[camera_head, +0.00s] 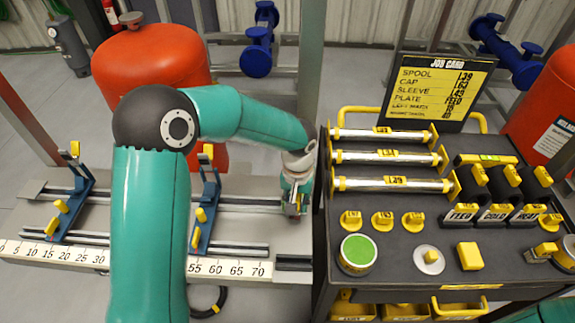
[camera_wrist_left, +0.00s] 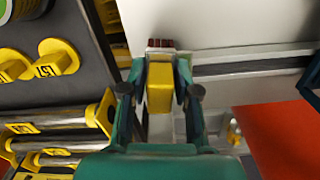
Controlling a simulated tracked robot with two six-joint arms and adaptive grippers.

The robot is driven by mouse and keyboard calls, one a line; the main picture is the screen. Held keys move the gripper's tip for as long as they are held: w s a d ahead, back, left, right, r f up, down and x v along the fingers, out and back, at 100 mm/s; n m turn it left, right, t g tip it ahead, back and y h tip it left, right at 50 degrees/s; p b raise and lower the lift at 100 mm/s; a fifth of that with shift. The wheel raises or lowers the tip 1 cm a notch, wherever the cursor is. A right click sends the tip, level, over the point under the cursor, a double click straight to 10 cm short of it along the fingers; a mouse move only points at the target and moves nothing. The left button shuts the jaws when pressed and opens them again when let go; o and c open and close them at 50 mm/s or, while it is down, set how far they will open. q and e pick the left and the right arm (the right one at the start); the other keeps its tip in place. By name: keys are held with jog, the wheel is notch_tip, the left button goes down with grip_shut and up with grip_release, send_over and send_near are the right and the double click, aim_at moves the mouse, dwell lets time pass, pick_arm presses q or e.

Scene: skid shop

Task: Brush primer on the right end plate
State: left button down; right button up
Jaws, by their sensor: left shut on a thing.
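My left gripper (camera_head: 295,205) hangs over the right end of the bench, beside the black cart. In the left wrist view the left gripper (camera_wrist_left: 160,90) is shut on a brush (camera_wrist_left: 158,88) with a yellow handle and a dark red tip, which points away from the fingers. The dark red tip is over pale bench surface, and I cannot tell whether it touches. Two blue supports with yellow clamps, left (camera_head: 72,195) and right (camera_head: 206,212), stand on the bench rails. I cannot make out a right end plate for certain; my left arm covers part of the bench. My right gripper is out of view.
The black cart (camera_head: 395,288) holds several steel tubes (camera_head: 385,158) with yellow ends, yellow caps (camera_head: 382,220), a green-topped can (camera_head: 357,252) and labelled holders (camera_head: 495,213). A job card (camera_head: 440,90) stands behind.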

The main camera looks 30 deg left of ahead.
aim_at(297, 198)
pick_arm(q)
notch_tip(297, 198, up, 3)
jog(key=shift+s+d+f+p, duration=0.1)
jog(key=shift+s+f+p, duration=0.1)
jog(key=shift+p, duration=0.4)
jog(key=shift+w+r, duration=0.1)
jog(key=shift+r, duration=0.1)
jog(key=shift+r+p, duration=1.8)
jog(key=shift+r, duration=0.75)
jog(key=shift+f, duration=0.15)
